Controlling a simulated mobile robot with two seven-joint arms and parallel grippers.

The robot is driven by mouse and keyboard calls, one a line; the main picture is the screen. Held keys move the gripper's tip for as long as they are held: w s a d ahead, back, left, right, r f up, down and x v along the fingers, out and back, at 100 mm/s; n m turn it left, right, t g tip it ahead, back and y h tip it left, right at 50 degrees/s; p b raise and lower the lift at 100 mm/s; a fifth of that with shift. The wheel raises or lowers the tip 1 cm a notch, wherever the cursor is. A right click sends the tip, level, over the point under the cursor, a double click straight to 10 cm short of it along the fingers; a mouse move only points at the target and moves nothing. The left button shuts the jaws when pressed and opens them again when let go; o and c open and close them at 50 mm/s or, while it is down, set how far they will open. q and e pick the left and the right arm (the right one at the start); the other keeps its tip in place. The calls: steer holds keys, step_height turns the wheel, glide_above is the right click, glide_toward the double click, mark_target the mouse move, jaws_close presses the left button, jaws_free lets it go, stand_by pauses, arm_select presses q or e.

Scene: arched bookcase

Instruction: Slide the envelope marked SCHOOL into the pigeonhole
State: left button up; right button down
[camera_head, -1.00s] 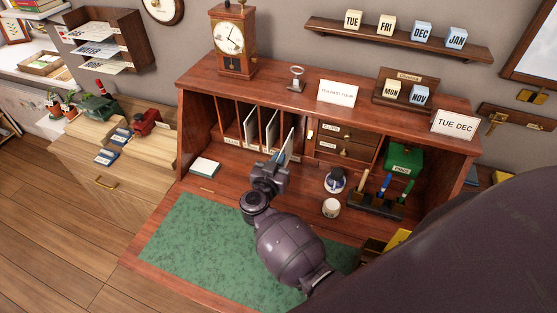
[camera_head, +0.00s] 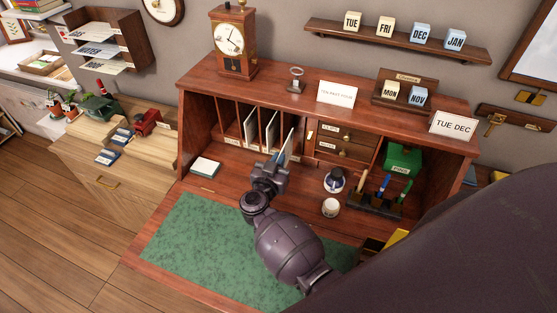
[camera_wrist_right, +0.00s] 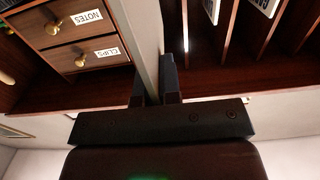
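My right gripper (camera_head: 277,163) is in front of the row of pigeonholes in the desk. It is shut on a thin pale envelope (camera_head: 287,146), held upright with a slight tilt at the rightmost slots. The right wrist view shows the envelope (camera_wrist_right: 146,40) nearly edge-on between the fingers (camera_wrist_right: 156,85), beside the small drawers. Its marking cannot be read. I cannot tell how far it reaches into a slot. The pigeonholes (camera_head: 238,126) have thin wooden dividers and small labels below, and other pale envelopes (camera_head: 250,127) stand in some. My left gripper is not in view.
Drawers labelled NOTES (camera_wrist_right: 87,17) and CLIPS (camera_wrist_right: 107,52) adjoin the slots. An ink bottle (camera_head: 334,181), a white cup (camera_head: 330,207) and a pen stand (camera_head: 375,199) are to the right. A card stack (camera_head: 205,167) lies left. The green mat (camera_head: 190,240) is clear at left.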

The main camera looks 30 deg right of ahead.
mark_target(285, 147)
steer(key=shift+p, duration=0.45)
stand_by(0.7)
steer(key=shift+p, duration=0.35)
steer(key=shift+w+d, duration=0.2)
steer(key=shift+d, duration=0.05)
stand_by(0.4)
steer(key=shift+x, duration=0.85)
steer(key=shift+w+d, duration=0.25)
steer(key=shift+w+d, duration=0.3)
steer(key=shift+x, duration=0.8)
